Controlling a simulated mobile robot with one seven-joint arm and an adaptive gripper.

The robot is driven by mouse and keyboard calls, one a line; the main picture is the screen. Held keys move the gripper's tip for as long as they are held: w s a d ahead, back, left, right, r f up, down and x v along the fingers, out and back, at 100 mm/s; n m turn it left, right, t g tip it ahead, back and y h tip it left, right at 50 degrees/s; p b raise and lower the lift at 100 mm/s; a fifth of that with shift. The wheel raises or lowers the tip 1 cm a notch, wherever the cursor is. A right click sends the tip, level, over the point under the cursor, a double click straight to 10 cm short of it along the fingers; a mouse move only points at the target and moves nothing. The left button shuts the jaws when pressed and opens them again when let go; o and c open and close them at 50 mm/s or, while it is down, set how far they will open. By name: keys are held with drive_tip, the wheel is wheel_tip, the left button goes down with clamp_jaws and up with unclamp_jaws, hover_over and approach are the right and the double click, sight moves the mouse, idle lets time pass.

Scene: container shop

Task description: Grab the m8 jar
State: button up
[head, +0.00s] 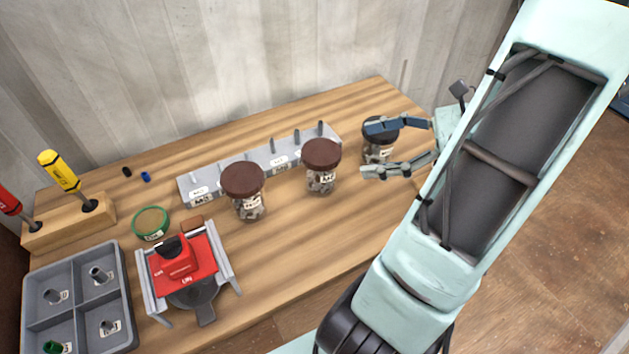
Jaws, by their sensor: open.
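The right jar (378,152) stands near the bench's far right part. It may be the M8 jar, but I cannot confirm its label. My gripper (368,150) is open and comes in from the right. Its upper finger crosses in front of this jar's lid and its lower finger lies nearer the bench front. I cannot tell whether either finger touches the jar. The middle jar (321,180) and the left jar (249,205) stand apart from my gripper.
A grey rail with upright pins (188,190) lies behind the jars. The front right bench is clear.

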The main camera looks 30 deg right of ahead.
sight(329, 152)
drive_tip(key=shift+r+x, duration=0.15)
drive_tip(key=shift+x, duration=2.5)
drive_tip(key=shift+r+x, duration=0.2)
drive_tip(key=shift+x, duration=2.45)
drive_tip(key=shift+a, duration=0.1)
drive_tip(key=c, duration=2.1)
drive_tip(key=shift+o, duration=0.2)
drive_tip(key=shift+r, duration=0.15)
